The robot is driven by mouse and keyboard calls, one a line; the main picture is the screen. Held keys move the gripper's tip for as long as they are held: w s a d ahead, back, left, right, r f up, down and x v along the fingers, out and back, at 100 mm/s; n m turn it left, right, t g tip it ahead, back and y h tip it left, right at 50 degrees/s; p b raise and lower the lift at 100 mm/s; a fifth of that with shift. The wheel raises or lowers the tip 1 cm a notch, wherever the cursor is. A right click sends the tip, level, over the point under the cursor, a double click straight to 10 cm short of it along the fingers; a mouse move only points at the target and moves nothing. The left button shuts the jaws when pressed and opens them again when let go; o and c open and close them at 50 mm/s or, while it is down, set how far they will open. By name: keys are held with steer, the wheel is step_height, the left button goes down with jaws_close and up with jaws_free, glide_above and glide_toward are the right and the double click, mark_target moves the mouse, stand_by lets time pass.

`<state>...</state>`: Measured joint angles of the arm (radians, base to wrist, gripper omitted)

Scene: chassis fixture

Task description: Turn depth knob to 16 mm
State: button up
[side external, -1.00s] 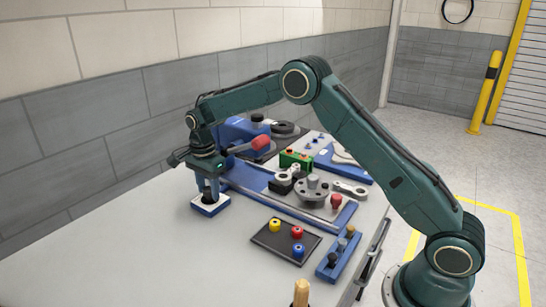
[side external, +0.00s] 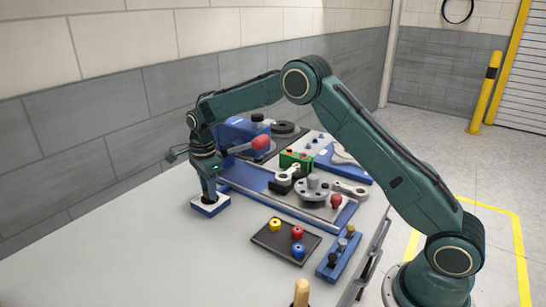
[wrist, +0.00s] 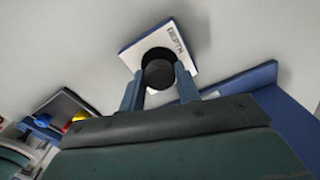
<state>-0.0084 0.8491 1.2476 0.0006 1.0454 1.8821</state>
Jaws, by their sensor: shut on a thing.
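The depth knob (wrist: 157,55) is a black round knob on a white plate (wrist: 178,37) marked DEPTH. In the wrist view it stands between the two blue fingers of my gripper (wrist: 159,75), which is shut on it. In the side view my gripper (side external: 210,192) points straight down at the white-topped blue base (side external: 211,207) at the front left of the fixture. There the fingers hide the knob. I cannot read any scale or setting on the plate.
A blue fixture with a red-tipped lever (side external: 260,143) stands just behind my gripper. A dark tray (side external: 272,246) with yellow, red and blue pieces lies to the right. A wooden handle (side external: 301,292) is at the front edge. The table's left front is clear.

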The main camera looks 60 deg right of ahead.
steer(key=shift+d+m, duration=0.1)
steer(key=shift+m, duration=0.2)
steer(key=m, duration=0.2)
steer(key=shift+m, duration=0.3)
steer(key=shift+d+m, duration=0.1)
steer(key=shift+m, duration=0.4)
steer(key=shift+s+m, duration=0.1)
steer(key=shift+m, duration=1.4)
steer(key=shift+m, duration=1.6)
